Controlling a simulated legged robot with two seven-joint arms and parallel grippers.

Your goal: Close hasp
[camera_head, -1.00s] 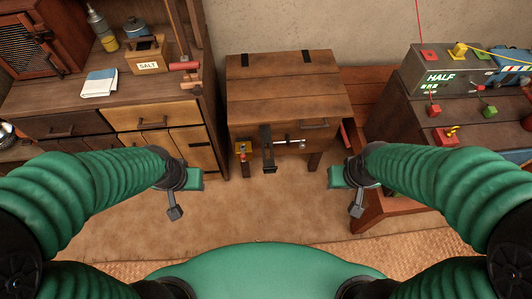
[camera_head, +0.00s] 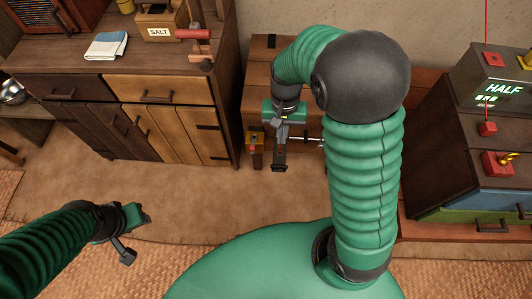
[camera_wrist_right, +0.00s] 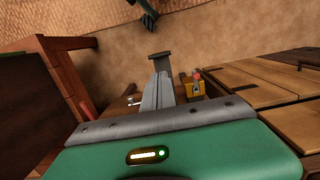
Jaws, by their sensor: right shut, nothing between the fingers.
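A dark metal hasp strap (camera_head: 279,161) hangs at the front of the wooden chest (camera_head: 257,88), sticking out below its front edge. My right gripper (camera_head: 281,132) is shut and empty just above the strap in the head view. In the right wrist view its grey fingers (camera_wrist_right: 157,92) are together, with the dark T-shaped strap end (camera_wrist_right: 160,57) just beyond them. I cannot tell whether they touch. The chest lid is down, its right side hidden by my right arm. My left gripper (camera_head: 124,251) looks shut and empty, low over the floor at left.
A yellow block with a red top (camera_head: 255,147) sits left of the strap, close to my right fingers; it also shows in the right wrist view (camera_wrist_right: 195,88). A cabinet (camera_head: 130,88) stands left, a dark unit (camera_head: 450,160) right. The floor between my arms is open.

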